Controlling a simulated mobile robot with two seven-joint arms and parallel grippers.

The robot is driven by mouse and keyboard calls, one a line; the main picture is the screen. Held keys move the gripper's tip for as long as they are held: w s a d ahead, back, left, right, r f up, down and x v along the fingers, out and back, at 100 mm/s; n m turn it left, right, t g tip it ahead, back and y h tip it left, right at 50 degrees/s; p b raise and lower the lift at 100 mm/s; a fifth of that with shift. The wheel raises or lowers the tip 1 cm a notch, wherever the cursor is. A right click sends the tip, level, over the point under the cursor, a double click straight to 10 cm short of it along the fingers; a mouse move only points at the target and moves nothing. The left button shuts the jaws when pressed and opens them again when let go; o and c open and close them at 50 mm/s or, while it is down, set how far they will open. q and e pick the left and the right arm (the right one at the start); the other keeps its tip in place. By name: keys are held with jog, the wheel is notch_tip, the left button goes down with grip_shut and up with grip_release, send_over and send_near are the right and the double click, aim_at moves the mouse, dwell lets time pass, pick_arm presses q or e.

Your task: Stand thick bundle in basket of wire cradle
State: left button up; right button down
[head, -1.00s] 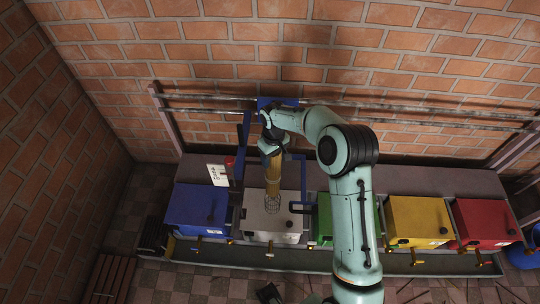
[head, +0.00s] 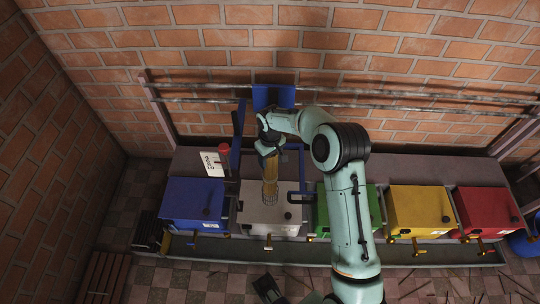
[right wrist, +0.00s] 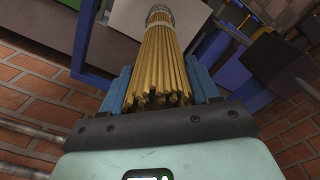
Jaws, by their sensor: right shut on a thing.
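The thick bundle (head: 270,170) is a tight cluster of tan sticks, nearly upright. My right gripper (head: 268,150) is shut on its upper part. In the right wrist view, the bundle (right wrist: 160,60) runs away from my blue fingers, with a pale band near its far end. The wire cradle's basket (head: 270,197) is grey mesh on the white box. The bundle's lower end is at the basket and seems to be inside its mesh; how deep is unclear. The mesh (right wrist: 160,9) also surrounds the far end in the wrist view.
A blue box (head: 195,200) stands left of the white box (head: 255,210). Green (head: 335,215), yellow (head: 420,208) and red (head: 480,210) boxes stand to the right. Blue frame parts (head: 302,170) rise close beside the gripper. A brick wall with rails (head: 420,100) is behind.

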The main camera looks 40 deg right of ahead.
jog(key=shift+f+b, duration=1.55)
jog(key=shift+f, duration=1.2)
pick_arm(q)
jog(key=shift+t, duration=0.5)
jog(key=shift+w+a+f+b, duration=0.1)
jog(key=shift+w+f+b, duration=0.1)
jog(key=shift+w+f, duration=0.4)
jog(key=shift+w+a+f+b, duration=0.15)
jog(key=shift+w+f, duration=0.15)
jog(key=shift+f, duration=0.5)
jog(key=shift+w+a+f+b, duration=0.1)
jog(key=shift+w+f+b, duration=0.1)
jog(key=shift+w+f, duration=0.4)
pick_arm(e)
jog(key=shift+f, duration=0.95)
pick_arm(q)
jog(key=shift+s, duration=0.15)
